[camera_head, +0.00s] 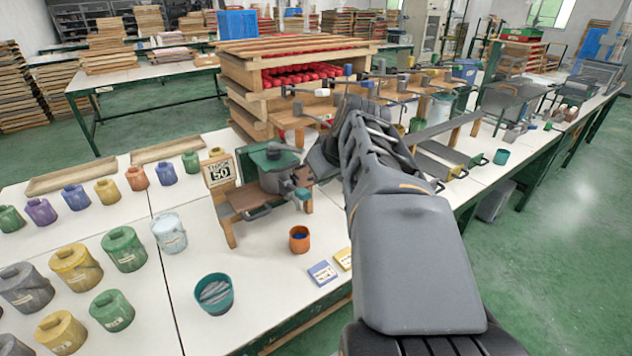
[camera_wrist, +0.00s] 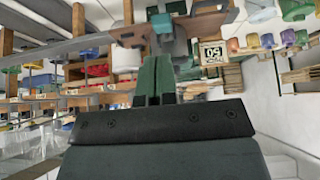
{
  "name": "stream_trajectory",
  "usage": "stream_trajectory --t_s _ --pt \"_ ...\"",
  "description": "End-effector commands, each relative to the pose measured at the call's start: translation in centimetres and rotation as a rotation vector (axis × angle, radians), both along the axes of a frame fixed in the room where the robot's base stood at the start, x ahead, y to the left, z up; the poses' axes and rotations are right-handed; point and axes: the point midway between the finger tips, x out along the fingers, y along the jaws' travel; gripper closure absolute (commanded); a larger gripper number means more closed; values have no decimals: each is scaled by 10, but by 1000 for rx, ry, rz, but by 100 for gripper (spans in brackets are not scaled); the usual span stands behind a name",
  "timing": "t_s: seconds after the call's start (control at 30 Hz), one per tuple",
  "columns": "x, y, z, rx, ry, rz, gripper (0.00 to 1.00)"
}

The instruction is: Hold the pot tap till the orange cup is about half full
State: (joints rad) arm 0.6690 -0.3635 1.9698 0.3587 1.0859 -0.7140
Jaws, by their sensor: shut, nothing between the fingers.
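The pot (camera_head: 272,180) is grey with a green lid and stands on a wooden stand. Its tap is on the side toward my gripper, largely hidden by it. My gripper (camera_head: 303,192) is at the pot's right side, its fingers shut with nothing between them. The wrist view shows the green fingers (camera_wrist: 156,62) together, tips close to a teal block (camera_wrist: 162,28); I cannot tell whether they touch it. The orange cup (camera_head: 299,246) stands upright on the table in front of the stand, with some blue inside. Its exact level is too small to read.
A sign reading 50 (camera_head: 219,172) is beside the pot. A teal container (camera_head: 214,296) with grey things in it stands at the front. Blue (camera_head: 322,273) and yellow (camera_head: 343,259) cards lie right of the cup. Several lidded paint pots fill the left. A wooden rack (camera_head: 250,95) is behind.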

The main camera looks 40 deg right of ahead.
Motion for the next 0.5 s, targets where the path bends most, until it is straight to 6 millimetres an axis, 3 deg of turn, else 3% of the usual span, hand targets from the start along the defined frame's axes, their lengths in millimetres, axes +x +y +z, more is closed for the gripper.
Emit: stream_trajectory --t_s 0.2,0.5 --pt "-8 0 11 -1 -1 0 100" --pt "-9 0 12 -1 -1 0 100"
